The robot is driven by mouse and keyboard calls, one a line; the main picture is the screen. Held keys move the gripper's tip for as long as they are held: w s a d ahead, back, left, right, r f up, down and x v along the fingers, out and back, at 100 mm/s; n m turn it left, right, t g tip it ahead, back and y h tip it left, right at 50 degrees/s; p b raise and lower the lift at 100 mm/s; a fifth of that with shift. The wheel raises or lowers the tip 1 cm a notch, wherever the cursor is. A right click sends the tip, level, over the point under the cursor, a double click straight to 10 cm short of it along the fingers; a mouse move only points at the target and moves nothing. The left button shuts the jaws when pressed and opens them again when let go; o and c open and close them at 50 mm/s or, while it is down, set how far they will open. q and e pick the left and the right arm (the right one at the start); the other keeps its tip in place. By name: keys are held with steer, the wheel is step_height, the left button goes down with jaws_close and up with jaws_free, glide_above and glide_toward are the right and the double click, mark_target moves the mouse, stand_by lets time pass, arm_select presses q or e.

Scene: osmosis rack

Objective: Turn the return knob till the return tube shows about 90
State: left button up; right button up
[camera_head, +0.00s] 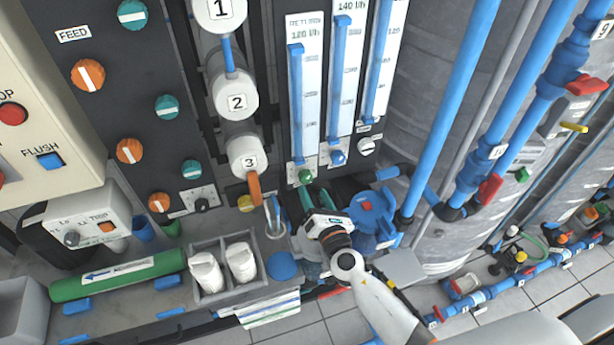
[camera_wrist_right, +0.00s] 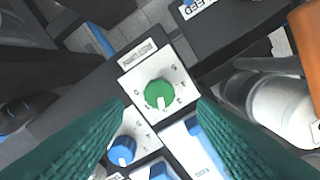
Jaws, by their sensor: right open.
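The return tube (camera_head: 297,95) is the leftmost of three upright gauges in the head view. Its header seems to read RETURN 120 l/h, and a blue column stands high in it; the scale is too small to read. The green return knob (camera_head: 306,176) sits on a white plate below that tube. In the right wrist view the green knob (camera_wrist_right: 158,94) is ahead, with a white pointer mark and a dial around it. My right gripper (camera_head: 312,196) is open just below the knob in the head view. Its teal fingers (camera_wrist_right: 167,105) stand apart, with no contact visible. My left gripper is not in view.
A blue knob (camera_head: 338,157) and a white knob (camera_head: 367,146) sit close to the right of the green one. A blue pump-like part (camera_head: 372,211) is right of my gripper. White cartridges (camera_head: 245,155) and an orange part (camera_head: 255,188) are to its left.

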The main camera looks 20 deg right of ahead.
mark_target(307, 180)
steer(key=w, duration=0.6)
steer(key=shift+w+a, duration=0.1)
steer(key=shift+w, duration=0.1)
steer(key=c, duration=1)
steer(key=shift+o, duration=0.2)
steer(key=shift+f, duration=0.1)
steer(key=m+b, duration=0.2)
steer(key=m, duration=0.2)
steer(key=m+b, duration=0.2)
steer(key=m, duration=0.2)
steer(key=shift+m, duration=0.3)
